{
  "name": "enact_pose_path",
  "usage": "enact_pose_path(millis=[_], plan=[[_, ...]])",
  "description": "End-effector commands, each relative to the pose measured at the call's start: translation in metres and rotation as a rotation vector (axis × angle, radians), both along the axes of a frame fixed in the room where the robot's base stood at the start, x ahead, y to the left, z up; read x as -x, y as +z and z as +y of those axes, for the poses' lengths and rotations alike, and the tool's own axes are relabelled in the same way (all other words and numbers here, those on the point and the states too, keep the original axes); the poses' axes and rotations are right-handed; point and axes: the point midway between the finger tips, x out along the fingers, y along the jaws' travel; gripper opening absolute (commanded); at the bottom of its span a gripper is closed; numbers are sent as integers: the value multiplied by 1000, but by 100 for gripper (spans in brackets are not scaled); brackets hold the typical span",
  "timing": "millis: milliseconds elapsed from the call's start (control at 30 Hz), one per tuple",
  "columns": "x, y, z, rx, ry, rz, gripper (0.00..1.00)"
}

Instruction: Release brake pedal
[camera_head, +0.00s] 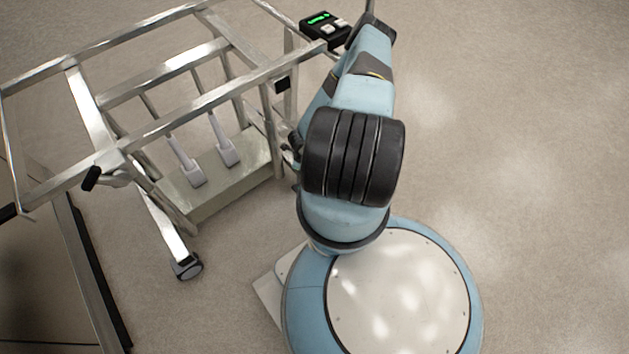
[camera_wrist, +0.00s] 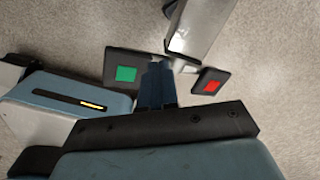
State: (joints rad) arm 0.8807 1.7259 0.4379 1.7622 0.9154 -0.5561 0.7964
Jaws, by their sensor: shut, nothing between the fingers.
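In the wrist view, a dark pedal plate with a green square (camera_wrist: 125,73) lies to the left of my fingertips. A second dark plate with a red square (camera_wrist: 210,82) lies to their right. Both plates sit at the lower end of a metal leg (camera_wrist: 196,25). My gripper (camera_wrist: 160,66) is shut and empty, its dark blue fingers between the two plates, close to the green one. I cannot tell whether they touch it, or which plate is pressed down.
A metal frame cart (camera_head: 150,125) stands to the left of my arm, with a caster (camera_head: 187,266) near its front. The floor (camera_head: 520,150) on the right is clear.

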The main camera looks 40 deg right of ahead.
Motion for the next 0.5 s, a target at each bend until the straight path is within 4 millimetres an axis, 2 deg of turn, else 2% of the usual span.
enact_pose_path(millis=[500], plan=[[0,-6,0,1,1,1,0]])
